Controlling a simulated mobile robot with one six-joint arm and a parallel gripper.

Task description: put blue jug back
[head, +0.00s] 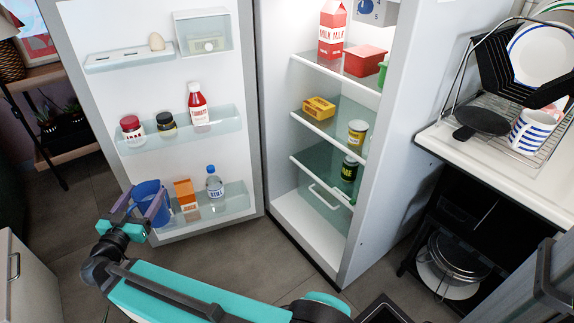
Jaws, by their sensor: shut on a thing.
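The blue jug (148,196) is in the head view at lower left, at the left end of the bottom shelf (236,206) on the open fridge door. My gripper (143,203) is shut on the jug, with its fingers in front of it. The jug looks roughly upright. The fingers hide part of it, and I cannot tell whether its base rests on the shelf. To its right on the same shelf stand an orange carton (186,194) and a clear bottle (215,184) with a blue cap.
The fridge door (100,30) stands open at left. Jars and a red ketchup bottle (198,108) fill the middle door shelf (228,118). The fridge interior (290,210) holds cartons and cans. A counter (445,155) with a dish rack is at right. A pale cabinet (30,290) stands lower left.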

